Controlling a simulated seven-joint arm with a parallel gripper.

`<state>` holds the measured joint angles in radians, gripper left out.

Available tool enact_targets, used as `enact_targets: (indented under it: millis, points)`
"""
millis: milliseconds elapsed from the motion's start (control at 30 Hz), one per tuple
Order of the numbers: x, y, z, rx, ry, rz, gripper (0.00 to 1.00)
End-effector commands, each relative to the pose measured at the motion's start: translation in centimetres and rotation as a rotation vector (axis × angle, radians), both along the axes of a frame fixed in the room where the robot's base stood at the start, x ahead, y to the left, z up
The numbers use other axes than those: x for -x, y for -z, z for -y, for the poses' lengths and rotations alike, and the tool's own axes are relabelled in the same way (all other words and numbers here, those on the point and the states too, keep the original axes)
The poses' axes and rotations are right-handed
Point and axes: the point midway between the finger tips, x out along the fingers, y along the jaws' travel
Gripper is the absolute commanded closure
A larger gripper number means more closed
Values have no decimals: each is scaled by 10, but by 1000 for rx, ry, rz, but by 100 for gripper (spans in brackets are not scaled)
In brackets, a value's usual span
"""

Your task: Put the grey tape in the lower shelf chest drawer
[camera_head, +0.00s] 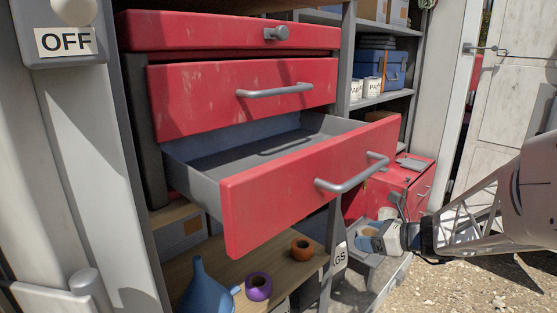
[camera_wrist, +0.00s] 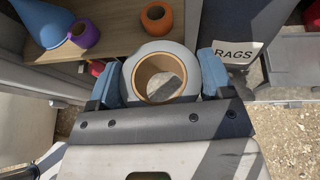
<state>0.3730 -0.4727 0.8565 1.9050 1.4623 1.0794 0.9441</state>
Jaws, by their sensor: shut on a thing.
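The grey tape (camera_wrist: 132,72), a grey roll with a brown core, sits between the blue fingers of my gripper (camera_wrist: 160,84) in the wrist view. My gripper is shut on it. In the head view my gripper (camera_head: 372,238) is at the lower right, below and to the right of the open drawer's handle, and the tape is hard to make out there. The red chest's lowest drawer (camera_head: 300,185) is pulled well out. Its grey inside (camera_head: 245,155) looks empty apart from a dark shape or shadow. The two red drawers above (camera_head: 200,95) are shut.
Below the open drawer, a wooden shelf (camera_head: 225,270) holds a blue funnel (camera_head: 200,285), a purple roll (camera_head: 258,287) and an orange roll (camera_head: 301,249). A rags box (camera_wrist: 235,50) is near my gripper. A smaller red chest (camera_head: 425,185) stands at right.

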Motion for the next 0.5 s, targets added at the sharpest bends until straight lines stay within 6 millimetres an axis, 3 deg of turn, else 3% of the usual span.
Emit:
enact_targets:
  millis: [200,500]
  points:
    - [-24,-60,60,2,59,3,51]
    - [-40,-139,134,1,141,2,51]
